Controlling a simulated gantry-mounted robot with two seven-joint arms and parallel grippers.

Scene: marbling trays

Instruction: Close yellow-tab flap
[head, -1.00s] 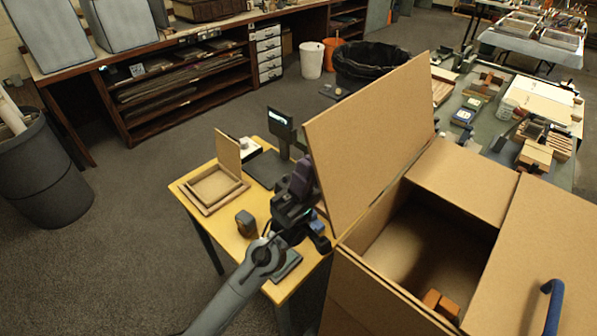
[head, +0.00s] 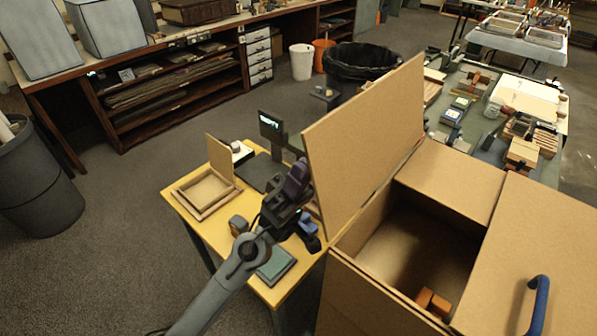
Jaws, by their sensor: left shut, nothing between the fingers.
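A large cardboard box (head: 362,297) stands at the lower right. Its left flap (head: 362,140) is raised and leans slightly outward, its broad inner face toward me. The far flap (head: 452,182) and the right flap (head: 535,235) lie closed, and the right one carries a blue handle (head: 540,300). No yellow tab shows; the outer side of the raised flap is hidden. My left gripper (head: 298,178) is shut and empty, close beside the raised flap's left edge on its outer side. I cannot tell whether they touch. My right gripper is not in view.
Orange blocks (head: 432,303) lie inside the box. The yellow table (head: 208,228) left of it holds a small open tray (head: 207,190), a dark display stand (head: 270,130) and a green pad (head: 276,266). A cluttered table (head: 488,125) stands behind the box.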

